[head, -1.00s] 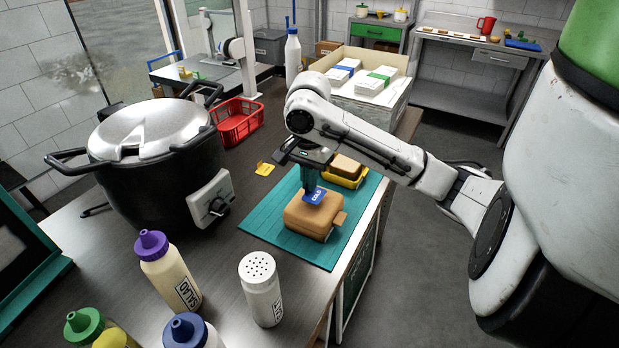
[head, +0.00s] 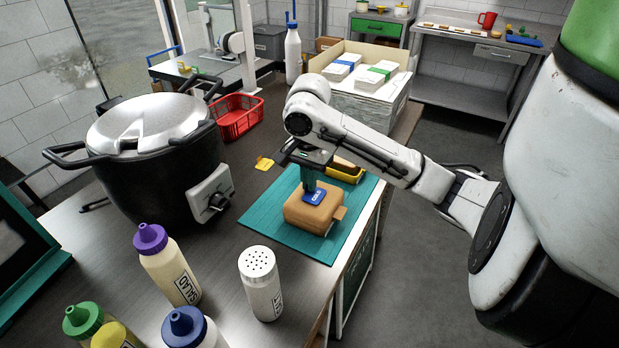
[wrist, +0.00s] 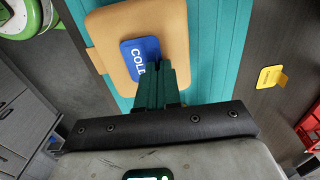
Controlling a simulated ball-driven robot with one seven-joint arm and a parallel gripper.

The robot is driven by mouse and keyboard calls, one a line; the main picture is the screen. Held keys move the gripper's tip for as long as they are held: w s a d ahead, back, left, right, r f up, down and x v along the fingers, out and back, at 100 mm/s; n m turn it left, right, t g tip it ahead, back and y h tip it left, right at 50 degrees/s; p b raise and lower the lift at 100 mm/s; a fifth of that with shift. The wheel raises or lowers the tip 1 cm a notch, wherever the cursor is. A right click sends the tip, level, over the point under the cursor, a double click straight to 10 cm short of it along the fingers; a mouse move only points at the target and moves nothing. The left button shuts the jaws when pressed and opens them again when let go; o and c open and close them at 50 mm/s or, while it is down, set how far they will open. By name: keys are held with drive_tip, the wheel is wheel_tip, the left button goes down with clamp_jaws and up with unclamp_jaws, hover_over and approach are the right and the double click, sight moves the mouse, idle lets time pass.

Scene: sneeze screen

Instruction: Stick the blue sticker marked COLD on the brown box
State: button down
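The brown box (head: 315,215) sits on the teal mat (head: 268,235), with a small tab at its side; its top also shows in the wrist view (wrist: 105,38).
A yellow tray (head: 349,177) with another brown item is behind the box. A yellow tag (head: 264,163) lies left of the mat. A large black pot (head: 150,160), red basket (head: 238,117), white shaker (head: 261,285) and several bottles stand around. Bare counter lies left of the mat.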

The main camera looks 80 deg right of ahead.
drive_tip(key=shift+f, duration=0.2)
drive_tip(key=c, duration=1.3)
unclamp_jaws()
drive_tip(key=shift+o, duration=0.2)
drive_tip(key=shift+r, duration=0.1)
wheel_tip(320, 180, up, 11)
drive_tip(key=p, duration=0.1)
drive_tip(key=shift+f, duration=0.2)
